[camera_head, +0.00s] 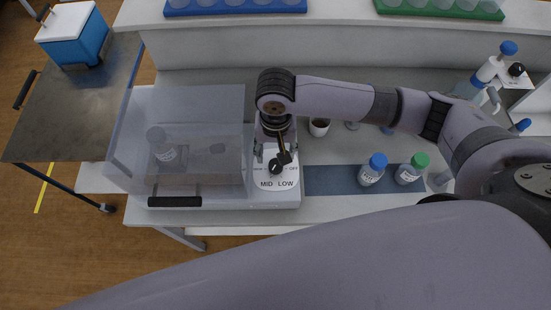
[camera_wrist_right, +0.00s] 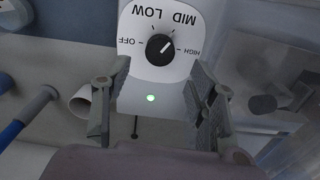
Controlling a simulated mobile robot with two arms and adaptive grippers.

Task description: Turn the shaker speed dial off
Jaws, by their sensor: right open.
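The shaker speed dial (camera_head: 276,168) is a round black knob on a white panel marked OFF, LOW, MID and HIGH, at the right end of the shaker (camera_head: 274,185). In the right wrist view the dial (camera_wrist_right: 160,49) shows its white pointer aimed up and right, on the HIGH and MID side, away from OFF. A green light (camera_wrist_right: 151,98) glows below it. My right gripper (camera_head: 276,150) is open above the panel. In the wrist view its fingers (camera_wrist_right: 158,68) stand apart on either side of the panel, with nothing between them. My left gripper is not in view.
A clear cover (camera_head: 205,110) with a black handle encloses a bottle (camera_head: 166,152) left of the dial. Blue-capped (camera_head: 372,170) and green-capped (camera_head: 411,169) bottles stand on a dark mat to the right. A cup (camera_head: 319,127) stands near the gripper.

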